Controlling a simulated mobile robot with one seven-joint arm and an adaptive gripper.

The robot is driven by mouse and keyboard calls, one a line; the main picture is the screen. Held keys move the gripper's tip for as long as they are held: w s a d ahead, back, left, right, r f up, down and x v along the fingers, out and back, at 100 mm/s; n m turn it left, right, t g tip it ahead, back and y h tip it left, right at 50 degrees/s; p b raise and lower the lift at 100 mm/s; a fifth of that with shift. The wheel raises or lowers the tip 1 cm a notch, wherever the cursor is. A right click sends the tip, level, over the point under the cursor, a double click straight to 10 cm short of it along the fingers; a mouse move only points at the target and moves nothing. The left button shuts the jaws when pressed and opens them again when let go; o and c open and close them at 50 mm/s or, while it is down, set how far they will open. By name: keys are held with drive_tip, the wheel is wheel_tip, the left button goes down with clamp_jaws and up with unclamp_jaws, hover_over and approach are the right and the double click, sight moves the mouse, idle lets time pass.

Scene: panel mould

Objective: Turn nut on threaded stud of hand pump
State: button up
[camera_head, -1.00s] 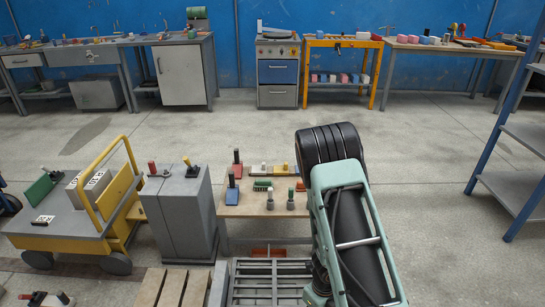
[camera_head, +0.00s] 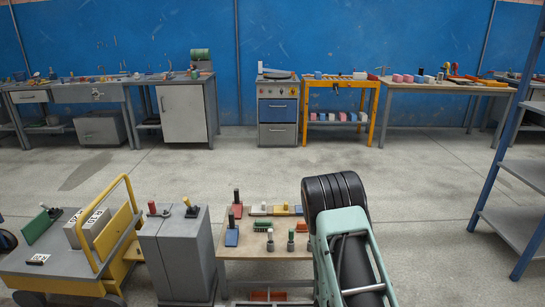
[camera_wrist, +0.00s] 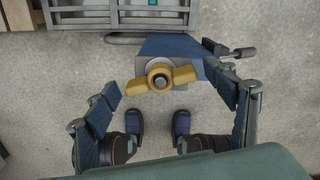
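A yellow wing-shaped nut (camera_wrist: 160,78) sits around a grey stud end in the upper middle of the wrist view. Its two wings point left and right. Behind it is a blue body with a grey plate, which looks like the hand pump (camera_wrist: 176,46). My gripper (camera_wrist: 160,105) is open, its dark fingers spread to both sides of the nut. I see no contact between fingers and nut. In the head view my arm hides the gripper, the nut and the pump.
A grey rack (camera_wrist: 75,17) lies at the wrist view's top. In the head view, a low table (camera_head: 262,243) with several small parts stands left of my arm, then a grey cabinet (camera_head: 178,262) and yellow cart (camera_head: 60,284). A blue-framed shelf (camera_head: 512,175) stands right. Open floor lies beyond.

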idle(0.3)
wheel_tip(320, 180, up, 12)
idle(0.6)
drive_tip(key=shift+c, duration=0.4)
drive_tip(key=shift+n, duration=0.3)
drive_tip(key=c, duration=0.5)
drive_tip(key=n, duration=0.4)
drive_tip(key=shift+d+f, duration=0.25)
drive_tip(key=shift+d, duration=0.15)
drive_tip(key=c, duration=0.8)
drive_tip(key=n, duration=0.4)
drive_tip(key=d+n, duration=0.1)
drive_tip(key=n, duration=0.2)
drive_tip(key=shift+f, duration=0.25)
drive_tip(key=f+n+b, duration=0.2)
drive_tip(key=f+b, duration=0.1)
drive_tip(key=f+n+b, duration=0.2)
drive_tip(key=f+b, duration=0.1)
drive_tip(key=f, duration=0.1)
drive_tip(key=f+n+b, duration=0.2)
drive_tip(key=f+b, duration=0.1)
drive_tip(key=f, duration=0.1)
drive_tip(key=shift+w+d+f+b, duration=0.1)
drive_tip(key=shift+w+d+b, duration=0.25)
drive_tip(key=shift+b, duration=0.05)
